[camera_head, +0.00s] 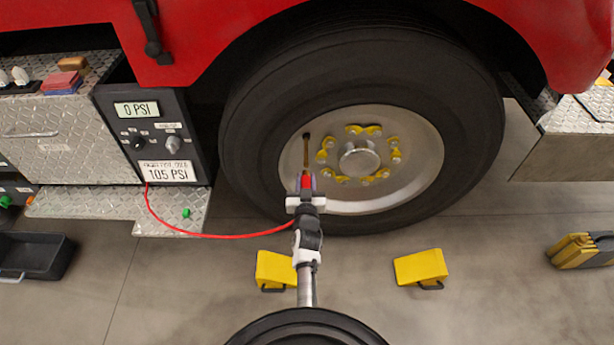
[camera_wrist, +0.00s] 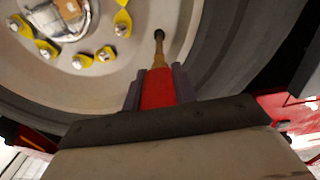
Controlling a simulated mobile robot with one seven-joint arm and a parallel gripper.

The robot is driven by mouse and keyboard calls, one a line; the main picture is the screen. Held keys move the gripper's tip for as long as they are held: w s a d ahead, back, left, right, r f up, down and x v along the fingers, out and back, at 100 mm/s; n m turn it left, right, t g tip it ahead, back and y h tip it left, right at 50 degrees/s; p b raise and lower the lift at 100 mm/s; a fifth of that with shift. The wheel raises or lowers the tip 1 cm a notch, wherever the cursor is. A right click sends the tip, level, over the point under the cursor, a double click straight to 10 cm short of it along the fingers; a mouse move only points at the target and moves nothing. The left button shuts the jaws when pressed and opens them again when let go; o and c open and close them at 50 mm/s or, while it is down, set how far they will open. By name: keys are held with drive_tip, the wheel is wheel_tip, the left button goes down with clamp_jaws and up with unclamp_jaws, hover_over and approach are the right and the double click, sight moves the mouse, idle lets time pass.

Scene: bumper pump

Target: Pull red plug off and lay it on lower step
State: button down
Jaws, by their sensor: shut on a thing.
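The red plug (camera_head: 306,182) is between the fingers of my gripper (camera_head: 305,190), in front of the truck wheel. In the wrist view the red plug (camera_wrist: 157,88) sits between the two dark fingers of my gripper (camera_wrist: 156,85), which is shut on it. A brass valve stem (camera_wrist: 159,45) runs from the plug's far end toward a dark hole in the wheel rim. The plug and stem look in line and touching. A red hose runs from near my gripper to the gauge panel (camera_head: 155,140). The lower step (camera_head: 170,207) is a diamond-plate ledge below the panel, with a small green cap (camera_head: 186,213) on it.
The big tyre (camera_head: 250,110) and rim with yellow nut markers fill the middle. Two yellow wheel chocks (camera_head: 276,268) (camera_head: 421,267) lie on the floor. A black tray (camera_head: 35,258) is at the left. The step is largely bare.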

drive_tip(key=shift+s+p, duration=1)
drive_tip(key=shift+s, duration=0.55)
